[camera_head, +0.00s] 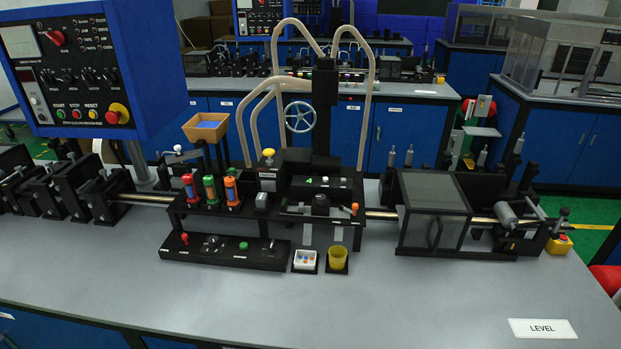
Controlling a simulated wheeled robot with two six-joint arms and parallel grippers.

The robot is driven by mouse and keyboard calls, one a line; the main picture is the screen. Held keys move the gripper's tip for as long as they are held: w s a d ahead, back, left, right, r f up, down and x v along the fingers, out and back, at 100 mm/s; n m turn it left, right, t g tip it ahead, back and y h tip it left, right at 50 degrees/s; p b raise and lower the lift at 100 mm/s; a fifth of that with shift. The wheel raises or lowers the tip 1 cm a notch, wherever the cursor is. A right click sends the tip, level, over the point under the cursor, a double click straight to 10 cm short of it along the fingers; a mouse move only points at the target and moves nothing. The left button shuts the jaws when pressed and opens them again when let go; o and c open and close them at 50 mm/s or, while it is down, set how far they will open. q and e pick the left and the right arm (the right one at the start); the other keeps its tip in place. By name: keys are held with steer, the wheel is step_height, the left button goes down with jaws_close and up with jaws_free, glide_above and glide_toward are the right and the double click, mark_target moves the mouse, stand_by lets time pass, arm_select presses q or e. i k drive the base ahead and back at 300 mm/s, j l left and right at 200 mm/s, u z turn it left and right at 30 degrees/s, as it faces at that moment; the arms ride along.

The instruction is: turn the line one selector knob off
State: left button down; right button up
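A blue control panel (154,60) stands at the upper left, its dark face turned towards me. A row of black selector knobs (66,76) crosses the middle of this face. A larger red-handled knob (55,37) sits above them. The labels are too small to read, so I cannot tell which knob is line one or how it is set. Neither of my grippers is in view.
Below the knobs are green, red and yellow buttons and a red emergency button (117,113). A grey bench (230,305) carries a long black machine (222,253) with a clear-sided box (434,215). The bench front is mostly clear, with a LEVEL card (541,328).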

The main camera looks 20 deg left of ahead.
mark_target(213, 242)
steer(key=u, duration=1.3)
